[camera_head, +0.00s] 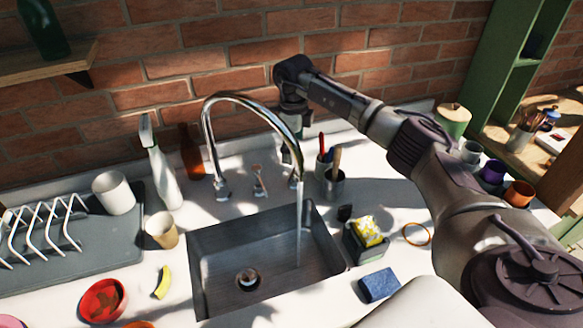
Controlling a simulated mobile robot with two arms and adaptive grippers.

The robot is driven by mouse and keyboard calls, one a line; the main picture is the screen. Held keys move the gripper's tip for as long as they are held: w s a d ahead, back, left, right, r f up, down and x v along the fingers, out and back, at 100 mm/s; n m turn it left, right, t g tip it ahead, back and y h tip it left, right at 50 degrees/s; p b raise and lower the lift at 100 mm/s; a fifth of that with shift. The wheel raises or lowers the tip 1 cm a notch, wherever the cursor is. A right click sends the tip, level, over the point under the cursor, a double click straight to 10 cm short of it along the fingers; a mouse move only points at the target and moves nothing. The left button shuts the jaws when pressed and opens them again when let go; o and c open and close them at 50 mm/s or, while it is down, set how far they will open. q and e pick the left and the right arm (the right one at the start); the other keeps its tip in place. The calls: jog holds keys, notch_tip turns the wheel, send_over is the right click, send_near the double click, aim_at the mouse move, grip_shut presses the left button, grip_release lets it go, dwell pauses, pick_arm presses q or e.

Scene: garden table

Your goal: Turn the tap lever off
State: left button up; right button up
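The chrome tap (208,135) has a tall arched spout and stands behind the sink. Water (299,225) runs from the spout down into the sink. A small chrome lever (259,182) stands upright on the counter, just right of the spout's base. My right arm reaches in from the right, and my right gripper (289,152) points down behind the spout's outlet end, to the right of the lever. The spout and shadow partly hide its fingers, so I cannot see whether they are open or shut. My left gripper is not in view.
The grey sink (215,275) is sunk in the white counter. A spray bottle (163,170) and a brown bottle (191,152) stand left of the tap. A utensil cup (333,184) stands close right of my gripper. A sponge holder (366,243) sits by the sink's right edge. A brick wall rises behind.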

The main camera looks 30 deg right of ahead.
aim_at(293, 173)
jog(key=f+p, duration=0.2)
jog(key=f, duration=0.6)
jog(key=shift+w, duration=0.2)
jog(key=shift+f, duration=0.6)
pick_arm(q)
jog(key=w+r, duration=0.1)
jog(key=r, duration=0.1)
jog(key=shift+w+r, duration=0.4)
pick_arm(e)
jog(key=shift+f, duration=0.15)
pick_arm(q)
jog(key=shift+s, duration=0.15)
pick_arm(e)
jog(key=c, duration=0.9)
